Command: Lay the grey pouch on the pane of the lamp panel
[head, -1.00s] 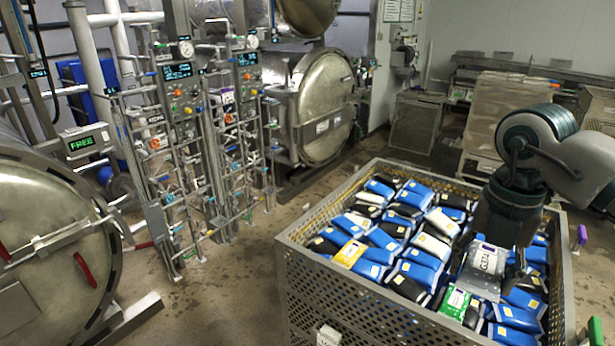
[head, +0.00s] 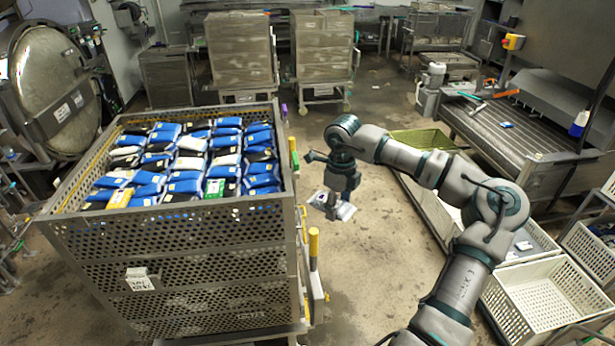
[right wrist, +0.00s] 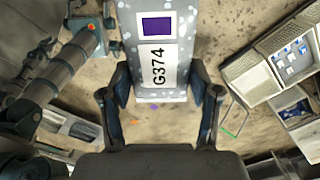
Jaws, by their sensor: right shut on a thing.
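The grey pouch (right wrist: 158,45) is speckled, with a white label reading G374 and a purple square. It is between the fingers of my right gripper (right wrist: 162,97) in the right wrist view. My left gripper is out of view.
The perforated crate (head: 180,255), full of blue, black and white pouches, stands at the left. A yellow post (head: 313,245) stands by its right side. White baskets (head: 540,298) and a slatted metal table (head: 510,135) are at the right. The floor between is mostly clear.

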